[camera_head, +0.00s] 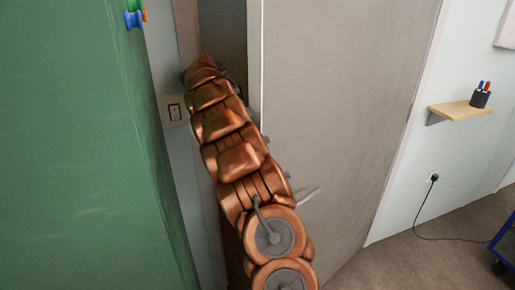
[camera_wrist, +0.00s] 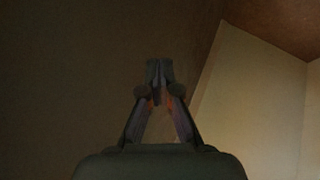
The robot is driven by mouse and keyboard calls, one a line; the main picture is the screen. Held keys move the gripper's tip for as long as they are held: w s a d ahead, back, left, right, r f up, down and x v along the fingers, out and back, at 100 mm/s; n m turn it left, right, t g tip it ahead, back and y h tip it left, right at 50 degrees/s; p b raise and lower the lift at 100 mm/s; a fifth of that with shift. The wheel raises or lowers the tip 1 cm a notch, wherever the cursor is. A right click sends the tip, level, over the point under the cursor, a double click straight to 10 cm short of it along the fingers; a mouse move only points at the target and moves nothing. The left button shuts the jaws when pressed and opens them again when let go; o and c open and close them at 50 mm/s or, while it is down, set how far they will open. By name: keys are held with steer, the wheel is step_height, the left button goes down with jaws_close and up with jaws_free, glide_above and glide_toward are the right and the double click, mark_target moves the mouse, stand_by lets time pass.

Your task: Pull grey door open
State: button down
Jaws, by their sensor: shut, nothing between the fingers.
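The grey door (camera_head: 345,110) stands ajar in the head view, with a dark gap (camera_head: 228,35) between its left edge and the frame. A pale door handle (camera_head: 310,196) shows just right of my copper arm. My arm reaches up across the door's left edge, and its far end is at the gap. My gripper is hidden in the head view. In the wrist view my gripper (camera_wrist: 158,76) is shut, its fingertips together and empty. A dark surface, which I cannot identify, fills the left of that view.
A green panel (camera_head: 80,150) stands close on the left, with coloured knobs (camera_head: 134,14). A light switch (camera_head: 175,112) is on the wall by the frame. A wooden shelf (camera_head: 462,110) and a blue cart (camera_head: 505,240) are at right. Floor is clear before the door's right side.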

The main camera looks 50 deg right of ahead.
steer(key=s+f+p, duration=0.3)
steer(key=s, duration=0.3)
stand_by(0.6)
steer(key=shift+s+d+f, duration=0.1)
steer(key=shift+s, duration=0.15)
